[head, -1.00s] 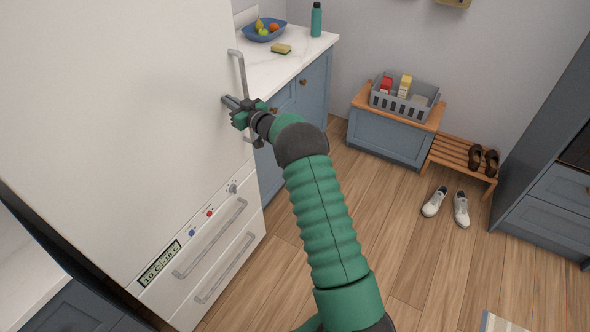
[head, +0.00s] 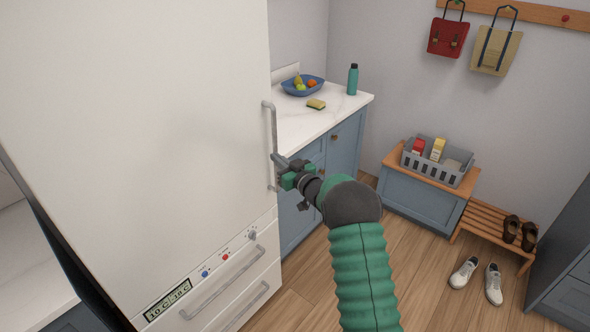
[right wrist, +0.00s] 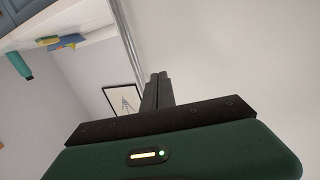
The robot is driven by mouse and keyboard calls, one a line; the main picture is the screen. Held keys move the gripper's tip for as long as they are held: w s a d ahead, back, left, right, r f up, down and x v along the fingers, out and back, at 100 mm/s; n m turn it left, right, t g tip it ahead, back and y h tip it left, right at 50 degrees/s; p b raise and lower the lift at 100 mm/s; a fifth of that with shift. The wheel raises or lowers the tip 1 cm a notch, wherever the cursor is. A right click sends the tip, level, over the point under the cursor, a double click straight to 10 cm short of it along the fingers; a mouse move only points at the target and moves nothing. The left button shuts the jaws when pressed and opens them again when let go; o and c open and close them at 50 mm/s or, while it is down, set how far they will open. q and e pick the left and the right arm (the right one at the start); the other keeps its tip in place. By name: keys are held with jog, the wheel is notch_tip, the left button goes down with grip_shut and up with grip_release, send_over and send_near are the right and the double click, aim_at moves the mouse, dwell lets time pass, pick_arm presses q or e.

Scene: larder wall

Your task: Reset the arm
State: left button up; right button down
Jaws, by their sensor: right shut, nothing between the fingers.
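My right gripper (head: 279,161) is shut and empty. In the head view it overlaps the long vertical handle (head: 273,125) of the tall white fridge (head: 140,120); I cannot tell whether it touches the handle. In the right wrist view the closed fingers (right wrist: 157,90) point along the pale fridge front (right wrist: 230,60), with the handle bar (right wrist: 128,45) just left of them. My right arm (head: 362,270) reaches up from the bottom of the head view. The fridge door looks closed. My left gripper is not in view.
A counter (head: 325,118) with a blue fruit bowl (head: 302,87), a sponge (head: 316,104) and a teal bottle (head: 352,80) stands beyond the fridge. A grey crate (head: 438,163) sits on a low cabinet.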

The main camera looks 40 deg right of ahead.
jog(key=s, duration=0.6)
jog(key=s+a+f+m+g, duration=0.15)
jog(key=a+f+g, duration=0.25)
jog(key=a, duration=0.5)
jog(key=s+a+f+n+g, duration=0.1)
jog(key=s+a+f+g, duration=0.25)
jog(key=a, duration=0.55)
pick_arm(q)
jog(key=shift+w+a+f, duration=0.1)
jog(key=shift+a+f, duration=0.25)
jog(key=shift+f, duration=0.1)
pick_arm(e)
jog(key=s+a+f+n+g+y, duration=0.1)
jog(key=s+a+f+g, duration=0.2)
jog(key=s+a, duration=0.5)
jog(key=s+a+f+n+g+y, duration=0.1)
jog(key=s+a+f+g, duration=0.2)
jog(key=s+a, duration=0.5)
jog(key=s+g, duration=0.1)
jog(key=s, duration=0.5)
jog(key=shift+a+f+g, duration=0.15)
jog(key=shift+a+g, duration=0.2)
jog(key=shift+a, duration=0.05)
